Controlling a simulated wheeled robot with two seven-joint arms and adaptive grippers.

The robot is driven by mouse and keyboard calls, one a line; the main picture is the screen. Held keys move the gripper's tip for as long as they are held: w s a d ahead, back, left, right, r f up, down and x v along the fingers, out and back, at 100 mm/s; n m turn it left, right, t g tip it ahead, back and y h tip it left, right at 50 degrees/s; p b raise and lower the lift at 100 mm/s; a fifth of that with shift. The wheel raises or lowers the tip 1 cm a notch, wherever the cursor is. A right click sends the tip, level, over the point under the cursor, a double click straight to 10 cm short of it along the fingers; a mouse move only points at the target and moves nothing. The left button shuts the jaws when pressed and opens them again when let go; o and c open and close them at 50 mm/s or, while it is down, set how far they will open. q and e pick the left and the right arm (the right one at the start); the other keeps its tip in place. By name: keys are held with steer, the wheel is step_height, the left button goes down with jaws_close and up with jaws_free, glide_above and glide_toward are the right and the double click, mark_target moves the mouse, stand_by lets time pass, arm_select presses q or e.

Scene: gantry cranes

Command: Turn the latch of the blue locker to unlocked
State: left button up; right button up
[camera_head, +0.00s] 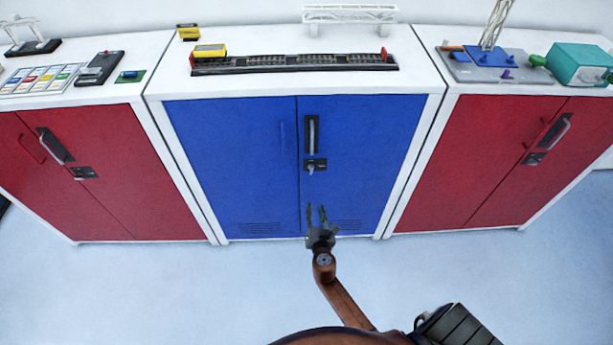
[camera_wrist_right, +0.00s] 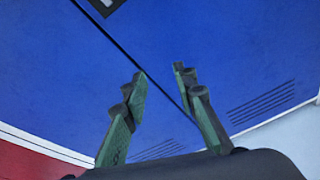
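The blue locker (camera_head: 230,150) stands in the middle with two doors under a white top. Its latch (camera_head: 314,165) is a small silver knob on a black plate, just right of the door seam and below the upright handle (camera_head: 312,134). I cannot tell its turn position at this size. My right gripper (camera_head: 316,212) appears below the latch, in front of the lower doors, empty with its fingers apart. In the right wrist view the open fingers (camera_wrist_right: 160,78) frame the door seam. Part of a black plate (camera_wrist_right: 103,5) shows at the top edge. My left gripper is out of view.
Red lockers stand on the left (camera_head: 90,165) and right (camera_head: 500,160), each with a handle and latch. The white tops hold a model rail strip (camera_head: 295,63), a teal machine (camera_head: 580,64) and a colored key panel (camera_head: 40,79). The pale floor (camera_head: 150,285) in front is clear.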

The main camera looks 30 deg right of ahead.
mark_target(311, 171)
steer(key=w+r+n+t+h+b, duration=0.1)
steer(key=w+r+n+t+h, duration=0.2)
steer(key=r, duration=0.7)
steer(key=shift+n+g+y, duration=0.4)
steer(key=shift+y, duration=0.1)
steer(key=x, duration=0.2)
steer(key=b+x, duration=0.1)
steer(key=x, duration=0.3)
steer(key=shift+w+d+r, duration=0.25)
steer(key=shift+d, duration=0.05)
steer(key=shift+w+d+b, duration=0.3)
steer(key=shift+w+b, duration=0.05)
steer(key=shift+w, duration=0.1)
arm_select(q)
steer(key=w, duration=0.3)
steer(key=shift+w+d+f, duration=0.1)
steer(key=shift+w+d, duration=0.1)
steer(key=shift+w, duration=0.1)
arm_select(e)
steer(key=shift+c, duration=0.7)
steer(key=shift+r, duration=0.1)
jaws_close()
